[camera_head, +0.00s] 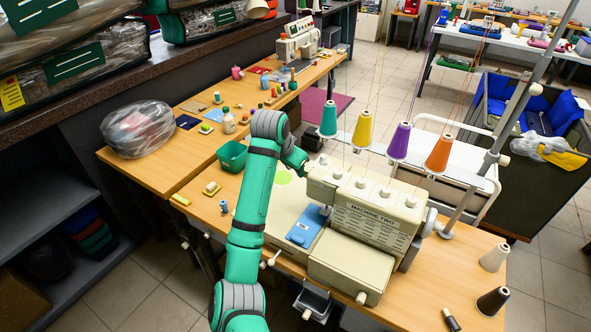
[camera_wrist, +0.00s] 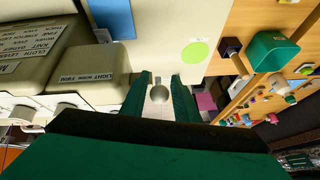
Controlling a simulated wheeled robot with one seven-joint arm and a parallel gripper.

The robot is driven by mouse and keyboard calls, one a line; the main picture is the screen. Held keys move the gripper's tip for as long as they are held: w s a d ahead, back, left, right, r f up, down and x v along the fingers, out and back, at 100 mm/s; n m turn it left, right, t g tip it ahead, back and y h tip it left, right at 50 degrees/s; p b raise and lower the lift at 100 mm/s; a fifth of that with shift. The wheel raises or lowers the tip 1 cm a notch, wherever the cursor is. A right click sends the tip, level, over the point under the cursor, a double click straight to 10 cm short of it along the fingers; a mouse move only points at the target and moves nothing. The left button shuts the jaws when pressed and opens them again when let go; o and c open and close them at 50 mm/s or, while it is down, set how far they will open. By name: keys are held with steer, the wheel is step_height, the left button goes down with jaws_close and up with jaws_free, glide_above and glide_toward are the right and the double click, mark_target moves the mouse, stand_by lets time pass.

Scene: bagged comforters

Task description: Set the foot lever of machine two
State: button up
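Machine two (camera_head: 375,219) is a cream sewing machine on the wooden table, with its name on a label and several spools on top. In the wrist view its cream body (camera_wrist: 96,75) is at left.
A green bin (camera_head: 232,156) and small sewing items stand left of my arm. Teal, yellow, purple and orange thread cones (camera_head: 363,128) rise above the machine. A wrapped bundle (camera_head: 137,129) lies on the table's left. A metal pole (camera_head: 500,130) stands at right.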

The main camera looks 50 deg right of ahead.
steer(key=w+v, duration=0.1)
steer(key=v, duration=0.7)
steer(key=shift+s+a+r, duration=0.3)
steer(key=shift+s+r, duration=0.1)
steer(key=shift+s, duration=0.1)
steer(key=shift+s+d, duration=0.1)
